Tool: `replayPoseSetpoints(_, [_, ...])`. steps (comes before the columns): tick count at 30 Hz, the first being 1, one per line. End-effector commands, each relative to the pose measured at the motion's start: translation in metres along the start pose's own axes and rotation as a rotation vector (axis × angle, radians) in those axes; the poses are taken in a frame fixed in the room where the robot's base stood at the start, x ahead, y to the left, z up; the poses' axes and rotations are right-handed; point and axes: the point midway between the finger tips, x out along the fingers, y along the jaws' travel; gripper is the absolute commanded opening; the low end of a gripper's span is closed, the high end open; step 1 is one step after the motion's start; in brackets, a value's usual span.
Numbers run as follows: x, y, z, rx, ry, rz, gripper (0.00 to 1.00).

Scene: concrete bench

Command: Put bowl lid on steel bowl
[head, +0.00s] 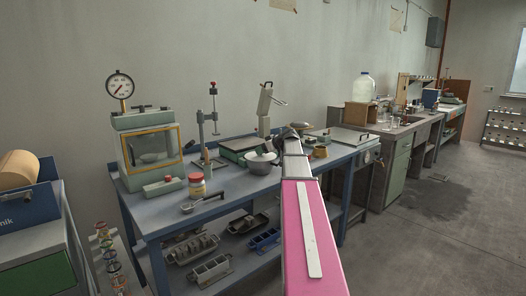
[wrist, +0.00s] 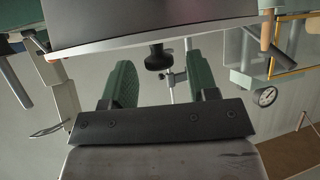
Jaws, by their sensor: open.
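The steel bowl (head: 262,164) appears as a pale, silvery round vessel on the blue-grey bench, left of my arm. In the wrist view, a wide grey surface with a light rim and a dark knob (wrist: 157,56) fills the top; it looks like the bowl lid, seen close and upside down. My gripper (wrist: 158,77) is open, its green-padded fingers apart on either side of the knob in the picture. I cannot tell whether they touch it. In the head view, my arm hides the fingers. A small domed disc (head: 301,125) shows beside the arm's far end; I cannot tell what it is.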

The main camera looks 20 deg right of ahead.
Motion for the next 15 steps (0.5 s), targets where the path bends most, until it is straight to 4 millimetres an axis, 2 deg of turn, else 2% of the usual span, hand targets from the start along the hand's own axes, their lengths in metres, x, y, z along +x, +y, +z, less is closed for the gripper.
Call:
replayPoseSetpoints(3, [-0.004, 0.0, -0.009, -0.001, 0.001, 0.001, 0.54])
replayPoseSetpoints(5, [-0.015, -0.001, -0.007, -0.001, 0.001, 0.002, 0.54])
replayPoseSetpoints(15, [-0.084, -0.001, -0.006, 0.0, 0.001, 0.002, 0.54])
